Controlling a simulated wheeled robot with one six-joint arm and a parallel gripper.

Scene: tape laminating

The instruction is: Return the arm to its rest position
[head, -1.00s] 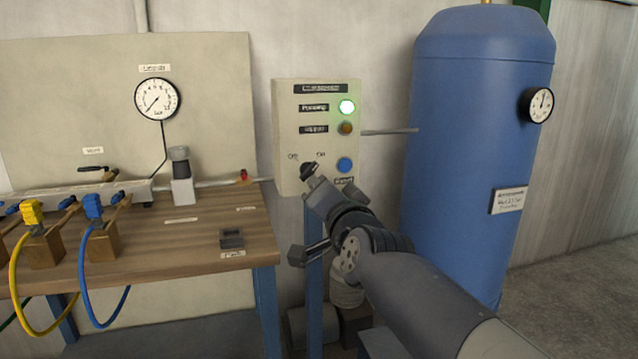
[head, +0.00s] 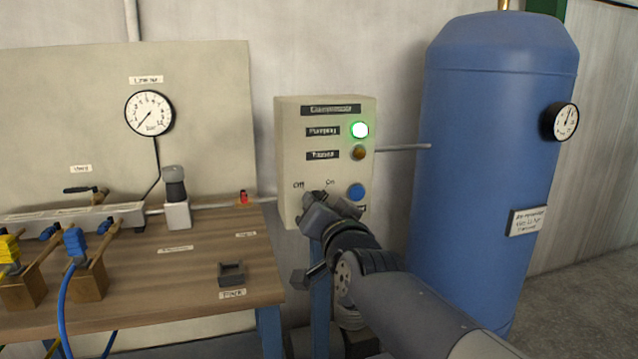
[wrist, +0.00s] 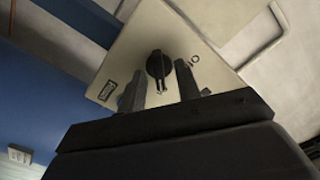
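My arm reaches up to the beige control box (head: 288,150). My gripper (head: 325,205) is at the box's lower part, in front of the place between the Off and On labels, and hides the knob there in the head view. In the wrist view my gripper (wrist: 161,80) has its two fingers apart. The black rotary knob (wrist: 157,65) shows between and just beyond the fingertips. A gap shows on both sides of the knob; I cannot tell how far the tips are from the panel. Nothing is held.
The green lamp (head: 360,130) is lit; the amber lamp (head: 358,153) looks unlit. A blue button (head: 355,191) is close right of my gripper. The blue tank (head: 480,190) stands at right, the wooden bench (head: 190,285) at left with a gauge (head: 150,113) above it.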

